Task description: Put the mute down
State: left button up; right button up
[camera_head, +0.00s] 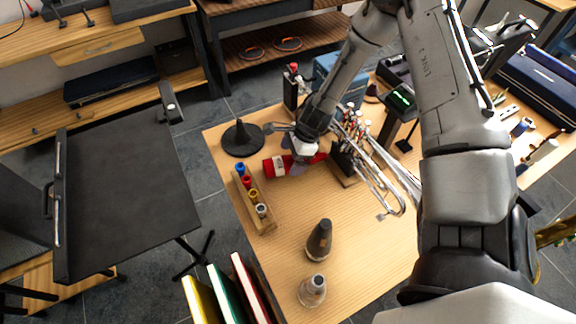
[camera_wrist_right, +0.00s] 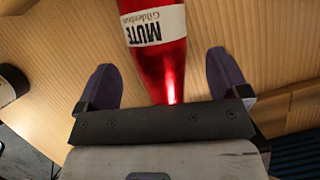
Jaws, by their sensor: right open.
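The red mute (camera_head: 273,167) with a white label lies on its side on the wooden table, left of the silver trumpet. In the right wrist view the mute (camera_wrist_right: 172,55) reads "MUTE" and runs away from the gripper, with its near end close to the palm. My right gripper (camera_head: 294,164) is low over the table at the mute's right end. Its purple fingers (camera_wrist_right: 163,78) are open, one on each side of the mute, with gaps showing. My left gripper is not in view.
A wooden rack (camera_head: 263,224) with several colored tops stands left of the mute, and a black cone on a round base (camera_head: 243,138) behind it. A dark mute (camera_head: 319,240) and a grey mute (camera_head: 312,290) stand in front. The silver trumpet (camera_head: 388,195) is close right. Mid-table is clear.

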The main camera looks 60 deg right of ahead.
aim_at(289, 158)
jog(key=shift+b+x, duration=0.3)
jog(key=shift+x, duration=0.9)
jog(key=c, duration=1.1)
jog(key=shift+r, duration=0.55)
jog(key=shift+r+p, duration=3.2)
jog(key=shift+r, duration=5.3)
